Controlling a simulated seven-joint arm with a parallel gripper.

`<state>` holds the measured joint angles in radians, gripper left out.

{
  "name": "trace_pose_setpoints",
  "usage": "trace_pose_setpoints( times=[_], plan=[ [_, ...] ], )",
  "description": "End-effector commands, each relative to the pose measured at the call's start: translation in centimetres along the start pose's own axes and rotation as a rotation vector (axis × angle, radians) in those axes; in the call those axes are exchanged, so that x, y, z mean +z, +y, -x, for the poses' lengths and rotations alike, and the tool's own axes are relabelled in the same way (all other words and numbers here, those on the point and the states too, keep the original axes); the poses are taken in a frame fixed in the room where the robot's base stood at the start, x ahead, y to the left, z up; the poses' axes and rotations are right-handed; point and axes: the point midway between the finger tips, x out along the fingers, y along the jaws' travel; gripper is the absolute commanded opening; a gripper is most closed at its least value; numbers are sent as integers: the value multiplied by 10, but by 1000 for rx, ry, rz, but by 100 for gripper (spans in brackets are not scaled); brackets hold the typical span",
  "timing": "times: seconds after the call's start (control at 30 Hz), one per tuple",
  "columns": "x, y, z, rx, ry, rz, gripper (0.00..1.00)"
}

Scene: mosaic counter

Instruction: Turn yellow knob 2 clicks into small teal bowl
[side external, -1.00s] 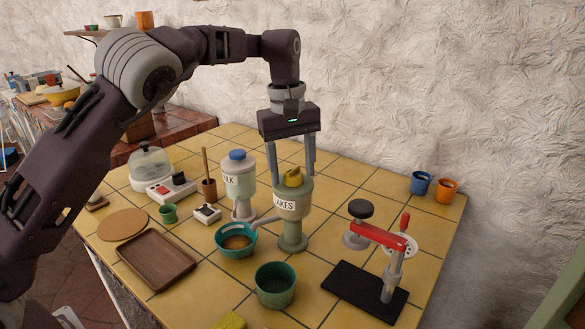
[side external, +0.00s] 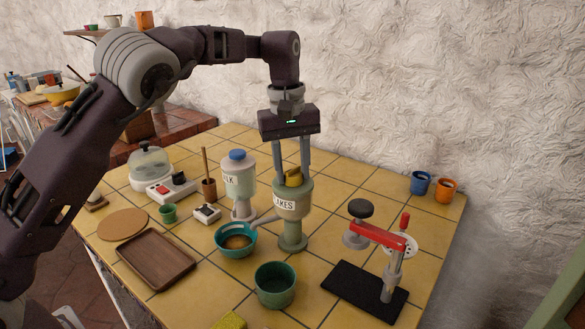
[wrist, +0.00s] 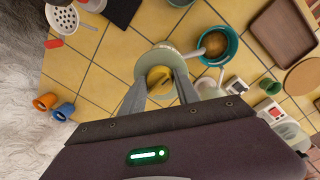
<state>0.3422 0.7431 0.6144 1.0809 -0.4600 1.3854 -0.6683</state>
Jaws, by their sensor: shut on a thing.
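The yellow knob (side external: 293,176) sits on top of the dispenser (side external: 291,215) whose label ends in "AKES". My gripper (side external: 291,172) points straight down with its fingers on both sides of the knob, shut on it. The wrist view shows the knob (wrist: 159,79) between the two fingers. The small teal bowl (side external: 221,236) stands left of the dispenser with brown contents in it, and the dispenser's spout (side external: 265,221) reaches its rim. The bowl (wrist: 231,50) also shows in the wrist view.
A blue-topped dispenser (side external: 239,185) stands close on the left. A green bowl (side external: 275,288) is in front, and a red-armed press (side external: 378,236) on a black mat (side external: 350,290) is at right. A wooden tray (side external: 157,260) lies at left.

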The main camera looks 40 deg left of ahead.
Motion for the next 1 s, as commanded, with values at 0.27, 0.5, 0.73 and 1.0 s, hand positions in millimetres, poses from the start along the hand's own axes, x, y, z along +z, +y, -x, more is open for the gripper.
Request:
trace_pose_setpoints(
  times=[0.27, 0.5, 0.73, 1.0],
  plan=[
    [-2, -1, 1, 1, -17, -233, 0],
    [-2, -1, 1, 1, -32, -462, 0],
    [-3, -1, 0, 0, -47, -681, 0],
    [-4, -1, 0, 1, -64, -936, 0]
  ],
)
